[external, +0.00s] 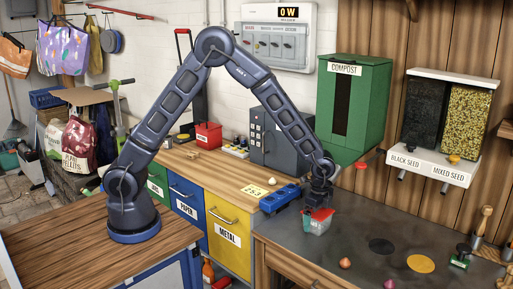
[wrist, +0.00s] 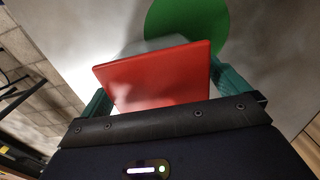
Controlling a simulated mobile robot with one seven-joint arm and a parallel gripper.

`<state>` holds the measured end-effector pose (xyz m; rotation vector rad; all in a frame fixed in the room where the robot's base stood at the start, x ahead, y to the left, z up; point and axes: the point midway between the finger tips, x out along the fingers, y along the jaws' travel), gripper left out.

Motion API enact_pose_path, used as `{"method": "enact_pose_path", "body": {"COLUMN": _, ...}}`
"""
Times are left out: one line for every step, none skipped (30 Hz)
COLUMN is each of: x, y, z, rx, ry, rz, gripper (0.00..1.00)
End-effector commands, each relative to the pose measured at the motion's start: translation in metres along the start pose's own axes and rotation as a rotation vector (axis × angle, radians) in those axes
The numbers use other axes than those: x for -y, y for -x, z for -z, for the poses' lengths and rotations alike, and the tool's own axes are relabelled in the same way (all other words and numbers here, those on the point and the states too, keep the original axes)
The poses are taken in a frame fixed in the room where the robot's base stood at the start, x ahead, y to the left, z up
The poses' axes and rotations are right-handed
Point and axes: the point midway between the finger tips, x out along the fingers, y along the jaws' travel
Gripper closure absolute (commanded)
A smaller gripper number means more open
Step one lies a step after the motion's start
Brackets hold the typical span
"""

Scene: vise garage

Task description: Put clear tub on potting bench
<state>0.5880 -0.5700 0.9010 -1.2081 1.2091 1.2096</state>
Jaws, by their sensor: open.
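The clear tub (external: 315,226), a small see-through box with a red lid, is at the left end of the dark grey potting bench (external: 345,262). It looks upright on the bench top; its underside contact is hard to tell. My gripper (external: 319,203) is directly over it, pointing down. In the wrist view the red lid (wrist: 155,75) fills the space between the two teal fingers of my gripper (wrist: 158,95), which are open on either side of it. Part of the clear body (wrist: 150,46) shows beyond the lid.
A green disc (wrist: 190,22) lies on the bench beside the tub. Dark (external: 382,246) and yellow (external: 420,264) discs and small bulbs (external: 345,263) are to the right. A blue toy-like object (external: 280,198) sits on the wooden counter (external: 225,172). The green compost bin (external: 352,110) stands behind.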

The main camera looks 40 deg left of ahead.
Motion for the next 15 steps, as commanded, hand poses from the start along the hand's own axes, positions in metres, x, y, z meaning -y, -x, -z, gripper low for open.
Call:
{"method": "enact_pose_path", "body": {"x": 0.0, "y": 0.003, "z": 0.0, "rx": -0.001, "ry": 0.0, "rz": 0.001, "gripper": 0.0}}
{"method": "enact_pose_path", "body": {"x": 0.0, "y": 0.006, "z": 0.001, "rx": -0.002, "ry": 0.0, "rz": 0.001, "gripper": 0.0}}
{"method": "enact_pose_path", "body": {"x": 0.001, "y": 0.01, "z": 0.001, "rx": -0.002, "ry": 0.0, "rz": 0.002, "gripper": 0.0}}
{"method": "enact_pose_path", "body": {"x": 0.001, "y": 0.014, "z": 0.001, "rx": -0.003, "ry": 0.001, "rz": 0.002, "gripper": 0.0}}
{"method": "enact_pose_path", "body": {"x": 0.001, "y": 0.018, "z": 0.001, "rx": -0.003, "ry": 0.001, "rz": 0.002, "gripper": 0.0}}
{"method": "enact_pose_path", "body": {"x": 0.001, "y": 0.025, "z": 0.0, "rx": -0.003, "ry": 0.001, "rz": 0.003, "gripper": 0.0}}
{"method": "enact_pose_path", "body": {"x": 0.001, "y": 0.031, "z": 0.001, "rx": -0.004, "ry": 0.001, "rz": 0.003, "gripper": 0.0}}
{"method": "enact_pose_path", "body": {"x": 0.001, "y": 0.036, "z": 0.001, "rx": -0.004, "ry": 0.001, "rz": 0.003, "gripper": 0.0}}
{"method": "enact_pose_path", "body": {"x": 0.001, "y": 0.045, "z": 0.001, "rx": -0.004, "ry": 0.001, "rz": 0.003, "gripper": 0.0}}
{"method": "enact_pose_path", "body": {"x": 0.001, "y": 0.051, "z": 0.001, "rx": -0.004, "ry": 0.001, "rz": 0.003, "gripper": 0.0}}
{"method": "enact_pose_path", "body": {"x": 0.001, "y": 0.057, "z": 0.001, "rx": -0.004, "ry": 0.001, "rz": 0.003, "gripper": 0.0}}
{"method": "enact_pose_path", "body": {"x": 0.001, "y": 0.064, "z": 0.0, "rx": -0.003, "ry": 0.001, "rz": 0.003, "gripper": 0.0}}
{"method": "enact_pose_path", "body": {"x": 0.001, "y": 0.07, "z": 0.0, "rx": -0.003, "ry": 0.001, "rz": 0.003, "gripper": 0.0}}
{"method": "enact_pose_path", "body": {"x": 0.001, "y": 0.076, "z": 0.0, "rx": -0.003, "ry": 0.001, "rz": 0.003, "gripper": 0.0}}
{"method": "enact_pose_path", "body": {"x": 0.001, "y": 0.083, "z": 0.0, "rx": -0.002, "ry": 0.001, "rz": 0.002, "gripper": 0.0}}
